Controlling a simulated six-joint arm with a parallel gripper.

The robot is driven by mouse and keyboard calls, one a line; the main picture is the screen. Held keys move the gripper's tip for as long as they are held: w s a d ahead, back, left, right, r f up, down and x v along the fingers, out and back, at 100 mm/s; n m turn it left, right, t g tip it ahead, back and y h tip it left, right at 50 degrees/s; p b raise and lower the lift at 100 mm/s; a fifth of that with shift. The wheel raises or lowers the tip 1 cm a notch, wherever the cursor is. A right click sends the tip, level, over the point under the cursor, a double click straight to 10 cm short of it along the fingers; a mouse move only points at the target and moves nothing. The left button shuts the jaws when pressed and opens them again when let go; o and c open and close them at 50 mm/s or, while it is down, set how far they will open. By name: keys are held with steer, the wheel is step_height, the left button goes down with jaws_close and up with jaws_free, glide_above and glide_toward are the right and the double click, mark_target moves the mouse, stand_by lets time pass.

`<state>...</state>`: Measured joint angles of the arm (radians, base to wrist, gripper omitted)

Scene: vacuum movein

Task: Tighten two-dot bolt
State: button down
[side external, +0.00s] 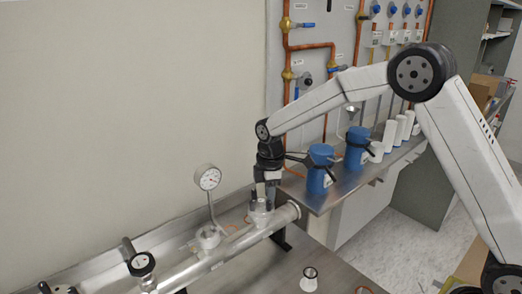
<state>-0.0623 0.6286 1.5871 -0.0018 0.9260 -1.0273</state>
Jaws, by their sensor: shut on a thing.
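A shiny metal vacuum pipe (215,256) lies along the bench, with short upright ports on top. My gripper (262,203) points straight down at the port nearest the pipe's right end (260,217). Its two dark fingers are shut on a small part at the top of that port, which appears to be a bolt. The fingers hide most of it, and no dot marks can be made out at this size. Whether the bolt turns or is seated cannot be told.
A round pressure gauge (208,178) rises from the pipe left of my gripper. A black-topped knob (142,264) stands further left. Blue canisters (320,167) stand on the shelf behind at right.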

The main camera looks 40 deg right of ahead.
steer(key=shift+m, duration=2.1)
steer(key=c, duration=0.9)
jaws_free()
steer(key=shift+r, duration=0.1)
steer(key=shift+r, duration=3.9)
